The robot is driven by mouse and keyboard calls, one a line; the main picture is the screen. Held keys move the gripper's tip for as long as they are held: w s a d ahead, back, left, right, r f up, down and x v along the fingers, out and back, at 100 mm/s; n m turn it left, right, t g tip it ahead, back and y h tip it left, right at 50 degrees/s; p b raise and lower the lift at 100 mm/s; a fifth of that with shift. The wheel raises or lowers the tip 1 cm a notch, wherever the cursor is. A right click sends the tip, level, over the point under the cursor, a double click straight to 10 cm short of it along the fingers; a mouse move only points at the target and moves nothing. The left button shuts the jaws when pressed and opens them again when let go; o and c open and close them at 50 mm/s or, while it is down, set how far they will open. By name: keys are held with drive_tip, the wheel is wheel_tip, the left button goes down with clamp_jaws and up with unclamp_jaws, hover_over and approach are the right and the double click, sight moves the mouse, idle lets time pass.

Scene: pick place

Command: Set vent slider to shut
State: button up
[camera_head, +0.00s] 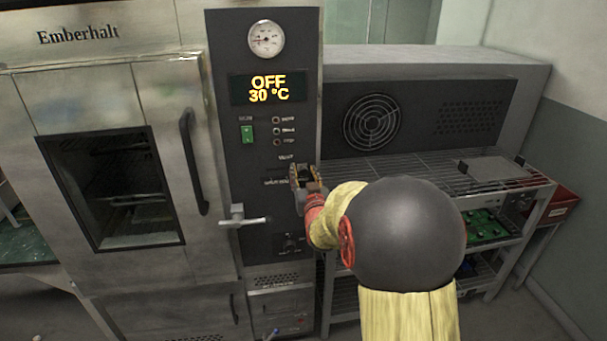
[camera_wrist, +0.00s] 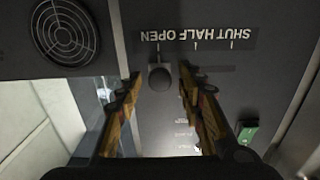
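The vent slider's round dark knob (camera_wrist: 160,77) sits at the left end of its scale in the wrist view, under the tick at OPEN. The upside-down SHUT HALF OPEN label (camera_wrist: 195,36) runs above it, with SHUT toward the right. My gripper (camera_wrist: 160,72) is open, with one finger on each side of the knob and gaps showing at both sides. In the head view, my gripper (camera_head: 305,178) is at the control panel (camera_head: 265,215) of the oven, over the right part of the vent scale. It hides the knob there.
A lever handle (camera_head: 242,217) sticks out below left of my gripper. The green switch (camera_head: 247,134) and display (camera_head: 268,89) are above, reading OFF and 30 °C. A dark dial (camera_head: 291,243) is below. A wire shelf (camera_head: 400,172) and round fan grille (camera_head: 371,122) are to the right.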

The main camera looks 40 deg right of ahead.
drive_tip(key=shift+w+d, duration=0.35)
drive_tip(key=shift+w, duration=0.15)
drive_tip(key=c, duration=0.3)
clamp_jaws()
